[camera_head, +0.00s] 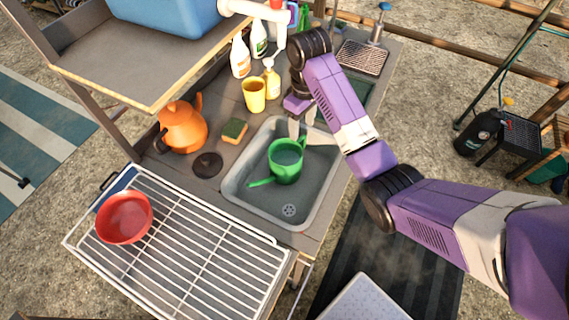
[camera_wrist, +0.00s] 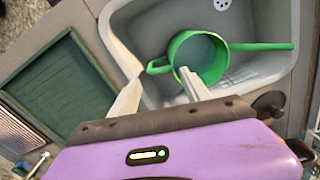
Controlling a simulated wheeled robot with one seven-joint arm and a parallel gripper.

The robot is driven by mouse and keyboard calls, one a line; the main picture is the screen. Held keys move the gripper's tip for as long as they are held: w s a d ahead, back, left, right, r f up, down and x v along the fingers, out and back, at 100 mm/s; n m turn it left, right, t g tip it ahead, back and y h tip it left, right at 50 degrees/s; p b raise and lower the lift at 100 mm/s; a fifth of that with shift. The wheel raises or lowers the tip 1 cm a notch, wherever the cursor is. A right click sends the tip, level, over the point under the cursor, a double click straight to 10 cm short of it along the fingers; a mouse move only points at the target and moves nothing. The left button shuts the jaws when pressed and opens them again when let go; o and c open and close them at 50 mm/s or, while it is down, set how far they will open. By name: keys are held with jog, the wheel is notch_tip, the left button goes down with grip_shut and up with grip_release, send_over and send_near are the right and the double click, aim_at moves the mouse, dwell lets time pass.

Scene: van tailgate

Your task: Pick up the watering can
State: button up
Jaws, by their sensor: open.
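The green watering can (camera_head: 286,161) stands upright in the grey sink basin (camera_head: 237,187), its long spout pointing to the lower left. In the wrist view the can (camera_wrist: 203,58) shows its open top, with the spout to the right and a small loop handle to the left. My gripper (camera_head: 302,126) is open and empty over the can's handle side. In the wrist view the fingertips (camera_wrist: 160,74) appear on either side of the handle, with one finger overlapping the can's rim. I cannot tell whether the fingers touch the can or how far above it they are.
A sponge (camera_head: 234,130), an orange kettle (camera_head: 184,129), a yellow mug (camera_head: 254,95) and several bottles stand left of and behind the sink. A red bowl (camera_head: 124,217) sits on the wire rack (camera_head: 195,250). A dark green panel (camera_wrist: 60,85) lies beside the basin.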

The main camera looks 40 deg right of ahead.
aim_at(301, 138)
notch_tip(301, 138, down, 2)
jog(key=shift+f+b, duration=0.2)
jog(key=shift+b, duration=0.3)
jog(key=shift+f+p, duration=0.3)
jog(key=shift+p, duration=0.25)
notch_tip(301, 138, down, 8)
jog(key=shift+f+p, duration=0.1)
jog(key=shift+p, duration=0.3)
jog(key=shift+c, duration=0.3)
grip_shut()
